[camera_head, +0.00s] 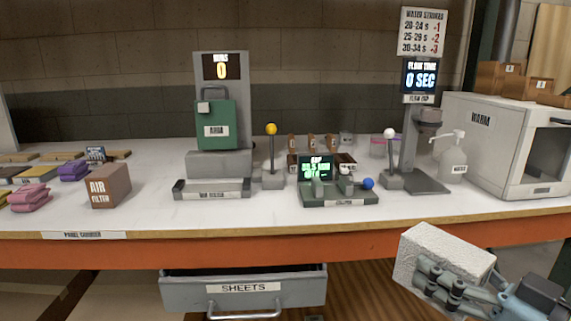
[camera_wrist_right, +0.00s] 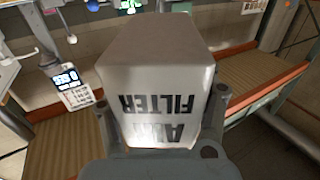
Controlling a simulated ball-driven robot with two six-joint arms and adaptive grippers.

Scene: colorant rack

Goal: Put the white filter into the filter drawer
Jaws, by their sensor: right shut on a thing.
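The white filter (camera_head: 446,250) is a pale, rough-faced block at the lower right of the head view, in front of the table edge. My right gripper (camera_head: 441,281) is shut on it and holds it tilted in the air. The filter also fills the middle of the right wrist view (camera_wrist_right: 155,75), where its label "AIR FILTER" appears upside down. Below the table, a grey drawer (camera_head: 243,293) labelled "SHEETS" stands pulled out, left of the held filter. I see no drawer with a filter label. My left gripper is out of view.
A brown box (camera_head: 110,187) labelled "AIR FILTER" stands on the white tabletop (camera_head: 310,222) at the left. A green container (camera_head: 214,126), a grey press-like stand and levers occupy the middle. A white "WARM" oven (camera_head: 490,140) stands right. The orange table edge (camera_head: 300,251) crosses the front.

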